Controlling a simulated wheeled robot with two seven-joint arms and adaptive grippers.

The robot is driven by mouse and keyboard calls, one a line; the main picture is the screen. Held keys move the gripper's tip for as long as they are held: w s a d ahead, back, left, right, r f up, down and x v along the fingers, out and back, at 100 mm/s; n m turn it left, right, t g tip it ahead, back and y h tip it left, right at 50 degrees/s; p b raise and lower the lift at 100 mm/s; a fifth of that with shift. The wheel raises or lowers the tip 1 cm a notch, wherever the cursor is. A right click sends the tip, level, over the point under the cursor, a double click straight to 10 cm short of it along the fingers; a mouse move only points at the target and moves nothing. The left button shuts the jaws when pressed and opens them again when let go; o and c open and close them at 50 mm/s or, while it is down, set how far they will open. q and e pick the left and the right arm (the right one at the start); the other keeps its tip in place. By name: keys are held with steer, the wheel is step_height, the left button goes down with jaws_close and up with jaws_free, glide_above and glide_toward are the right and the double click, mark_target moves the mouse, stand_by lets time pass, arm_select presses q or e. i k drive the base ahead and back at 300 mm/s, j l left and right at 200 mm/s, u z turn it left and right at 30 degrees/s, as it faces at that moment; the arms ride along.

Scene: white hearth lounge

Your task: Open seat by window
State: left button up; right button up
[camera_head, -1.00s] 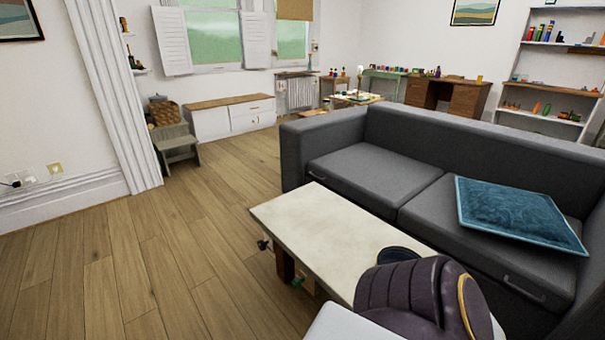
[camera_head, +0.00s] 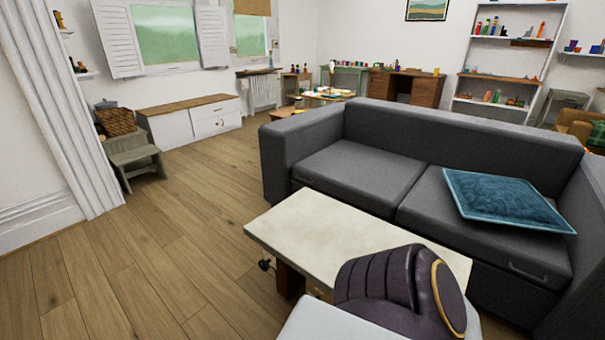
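A low white bench seat (camera_head: 173,130) with a brown wooden top (camera_head: 185,104) stands against the far wall below the window (camera_head: 163,35). Its front has two drawer-like panels with handles at its right part (camera_head: 215,122), and they look shut. The top looks flat and closed. The bench is across the room, beyond the grey sofa's left end. Neither of my grippers shows in the head view. A dark purple part of my own body fills the bottom middle.
A white-topped table (camera_head: 325,235) stands close in front, before the grey sofa (camera_head: 420,140) with its blue cushion (camera_head: 505,200). Bare wooden floor (camera_head: 180,220) runs along the left toward the bench. A grey-green stool (camera_head: 137,160) and a wicker basket (camera_head: 117,121) stand left of the bench.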

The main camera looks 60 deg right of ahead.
mark_target(377, 182)
steer(key=i+z, duration=0.35)
steer(key=i, duration=0.4)
steer(key=i+j+z, duration=0.15)
steer(key=i+z, duration=0.2)
steer(key=i, duration=0.35)
steer(key=i+z, duration=0.25)
steer(key=z, duration=0.15)
steer(key=i+j+z, duration=0.2)
steer(key=z, duration=0.2)
steer(key=i+z, duration=0.15)
steer(key=z, duration=0.25)
steer(key=i+j+z, duration=0.1)
steer(key=z, duration=0.3)
steer(key=i+j+z, duration=0.1)
steer(key=j+z, duration=0.15)
steer(key=z, duration=0.15)
steer(key=i+j+z, duration=0.1)
steer(key=z, duration=0.35)
